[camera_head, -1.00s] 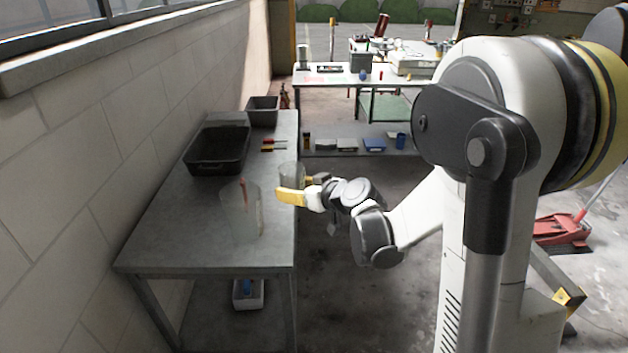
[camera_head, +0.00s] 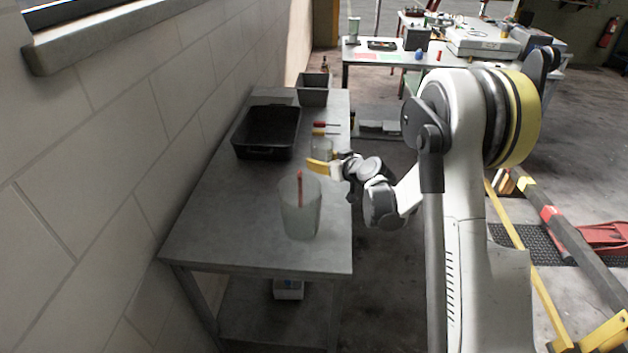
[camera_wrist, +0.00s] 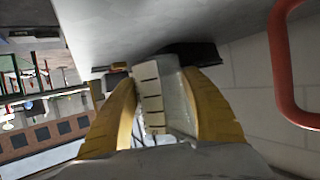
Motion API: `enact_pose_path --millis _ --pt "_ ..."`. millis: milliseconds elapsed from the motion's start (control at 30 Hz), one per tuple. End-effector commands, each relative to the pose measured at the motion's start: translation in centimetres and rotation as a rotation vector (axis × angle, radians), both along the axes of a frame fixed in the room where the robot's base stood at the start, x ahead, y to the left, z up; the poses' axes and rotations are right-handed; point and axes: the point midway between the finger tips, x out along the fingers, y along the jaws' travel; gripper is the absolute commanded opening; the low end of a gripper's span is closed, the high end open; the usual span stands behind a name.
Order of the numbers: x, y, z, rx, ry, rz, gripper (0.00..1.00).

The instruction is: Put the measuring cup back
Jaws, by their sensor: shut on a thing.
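A small clear measuring cup (camera_head: 321,149) is at my gripper, over the right part of the grey bench (camera_head: 225,225). In the wrist view the clear cup with a marked scale (camera_wrist: 172,95) lies between my yellow fingers (camera_wrist: 165,110), which are shut on it. In the head view my gripper (camera_head: 319,167) reaches in from the right; I cannot tell whether the cup touches the bench top. A larger clear container (camera_head: 301,212) with a red handle (camera_head: 299,188) stands upright nearer the front. A red loop, likely this handle, shows close at the wrist view's right (camera_wrist: 282,70).
A black tray (camera_head: 264,152) and a smaller dark bin (camera_head: 313,90) stand behind on the bench. Screwdrivers (camera_head: 324,124) lie right of the tray. A block wall (camera_head: 110,150) borders the left side. The bench's front left is bare.

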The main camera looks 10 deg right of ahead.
Motion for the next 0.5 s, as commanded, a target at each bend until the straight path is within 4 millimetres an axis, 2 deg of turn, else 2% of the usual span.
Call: enact_pose_path --millis 33,167,267,500 --pt "0.2 1.0 -0.8 0.001 0.000 0.002 0.22" --pt "0.4 2.1 -1.4 0.001 0.000 0.001 0.22" --pt "0.5 2.3 -1.8 0.001 0.000 -0.001 0.22" --pt "0.5 2.3 -5.4 0.001 0.000 -0.001 0.22"
